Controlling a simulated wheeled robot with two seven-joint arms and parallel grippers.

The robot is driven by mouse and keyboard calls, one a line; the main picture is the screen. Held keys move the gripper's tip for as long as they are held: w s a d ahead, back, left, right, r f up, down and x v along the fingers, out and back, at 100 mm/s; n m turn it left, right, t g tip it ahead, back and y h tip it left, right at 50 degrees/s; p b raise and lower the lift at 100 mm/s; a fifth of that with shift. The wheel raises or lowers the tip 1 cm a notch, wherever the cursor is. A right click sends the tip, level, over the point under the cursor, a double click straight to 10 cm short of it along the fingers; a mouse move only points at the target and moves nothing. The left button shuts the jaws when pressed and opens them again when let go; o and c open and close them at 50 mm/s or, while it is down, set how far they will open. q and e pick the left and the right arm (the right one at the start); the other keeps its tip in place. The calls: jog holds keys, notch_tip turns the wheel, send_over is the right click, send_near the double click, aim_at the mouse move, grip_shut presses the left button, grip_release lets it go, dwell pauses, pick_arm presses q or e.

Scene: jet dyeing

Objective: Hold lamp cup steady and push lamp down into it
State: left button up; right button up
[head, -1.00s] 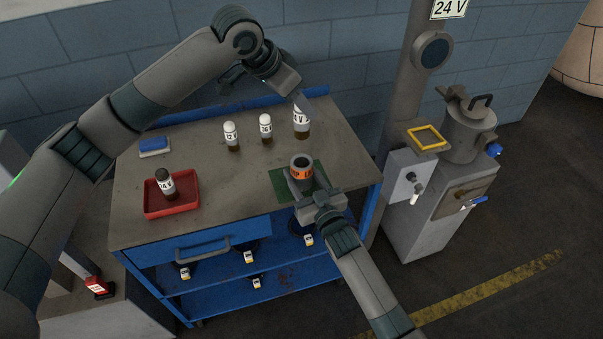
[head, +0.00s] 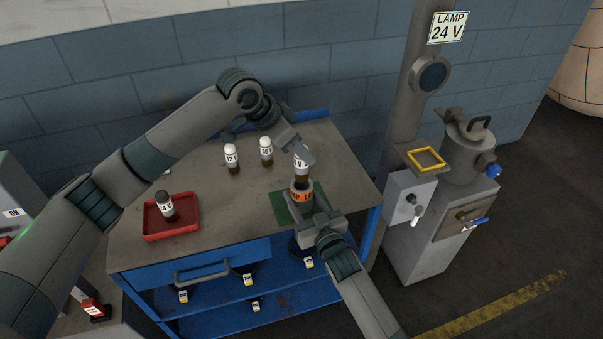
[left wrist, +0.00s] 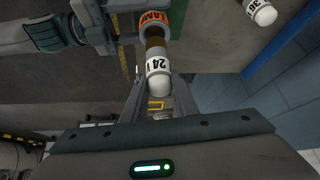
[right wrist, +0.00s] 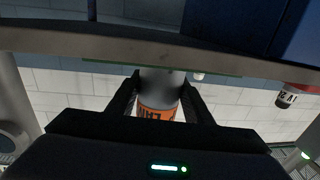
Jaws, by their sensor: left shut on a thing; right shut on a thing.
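The white-topped lamp with a brown base (head: 301,171) is in my left gripper (head: 304,156), which is shut on it. The left wrist view shows its label reading 24 V (left wrist: 158,67). The grey lamp cup with an orange label (head: 301,196) stands over the green mat (head: 281,207). My right gripper (head: 308,212) is shut around the cup from the front; the cup also shows in the right wrist view (right wrist: 158,112). The lamp is upright over the cup, its brown base at the cup's mouth. Whether the base is inside the rim cannot be told.
Two white-topped lamps, left (head: 232,158) and right (head: 266,151), stand behind on the bench. A dark-topped lamp (head: 165,206) stands in the red tray (head: 184,226) at left. The bench middle is clear. A grey post (head: 400,125) rises at right.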

aim_at(299, 167)
pick_arm(q)
jog(key=shift+f, duration=1.2)
jog(key=shift+f, duration=1.9)
jog(key=shift+f, duration=0.15)
jog(key=o, duration=1.1)
jog(key=shift+c, duration=0.2)
jog(key=shift+v, duration=0.75)
jog(key=v, duration=1.1)
